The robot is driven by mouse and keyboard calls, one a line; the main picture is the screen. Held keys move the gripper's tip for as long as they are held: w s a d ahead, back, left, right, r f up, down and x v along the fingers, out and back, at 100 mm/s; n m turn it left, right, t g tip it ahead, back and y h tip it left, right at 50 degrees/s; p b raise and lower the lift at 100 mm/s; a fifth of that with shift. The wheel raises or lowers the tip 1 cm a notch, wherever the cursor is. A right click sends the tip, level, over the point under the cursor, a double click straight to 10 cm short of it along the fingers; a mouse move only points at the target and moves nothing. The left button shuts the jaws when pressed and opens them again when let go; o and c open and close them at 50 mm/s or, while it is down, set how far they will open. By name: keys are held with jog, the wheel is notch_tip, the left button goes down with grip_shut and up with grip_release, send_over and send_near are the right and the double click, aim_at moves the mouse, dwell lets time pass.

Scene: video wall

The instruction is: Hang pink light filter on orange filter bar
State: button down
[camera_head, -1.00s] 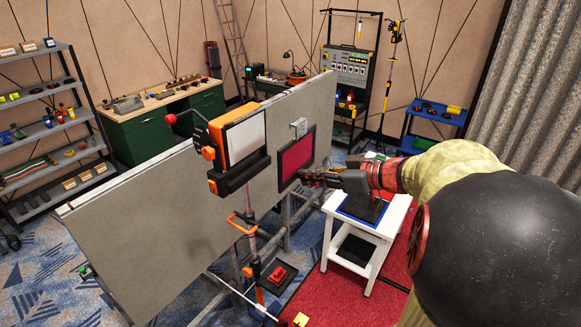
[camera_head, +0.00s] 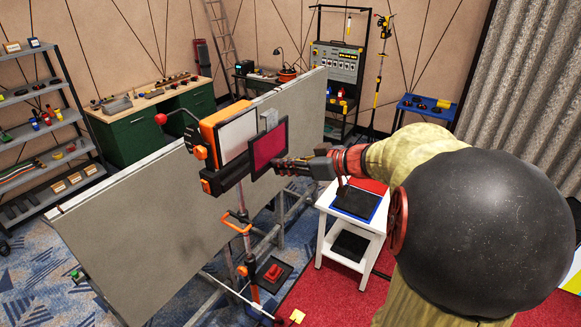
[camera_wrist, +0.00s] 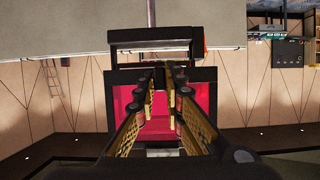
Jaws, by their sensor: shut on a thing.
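The pink light filter (camera_head: 268,149), a dark-framed magenta panel, is upright and slightly tilted. My gripper (camera_head: 283,164) is shut on its right side. In the wrist view the filter (camera_wrist: 155,125) lies beyond the fingers (camera_wrist: 163,82), which hide part of it; the exact grip is hard to see. The lamp (camera_head: 209,130) has an orange housing, a white panel (camera_head: 237,136) and a black lower ledge (camera_head: 226,175). The filter overlaps the lamp's right edge in the head view; I cannot tell whether they touch. An orange bar (camera_head: 238,222) shows on the stand below.
A large grey panel (camera_head: 120,235) stands behind the lamp. A white side table (camera_head: 344,229) with a blue mat stands below my arm, on red carpet (camera_head: 330,298). A red-topped pedal (camera_head: 273,273) is on the floor near the lamp stand.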

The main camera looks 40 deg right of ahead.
jog(key=w+a+f+b, duration=0.1)
jog(key=w+a+b, duration=0.2)
jog(key=w, duration=0.6)
jog(key=shift+w+a+f+b, duration=0.15)
jog(key=shift+w+a+b, duration=0.1)
jog(key=shift+b, duration=0.55)
dwell(0.4)
jog(key=c, duration=1.9)
grip_release()
jog(key=shift+o, duration=0.4)
jog(key=v, duration=1.2)
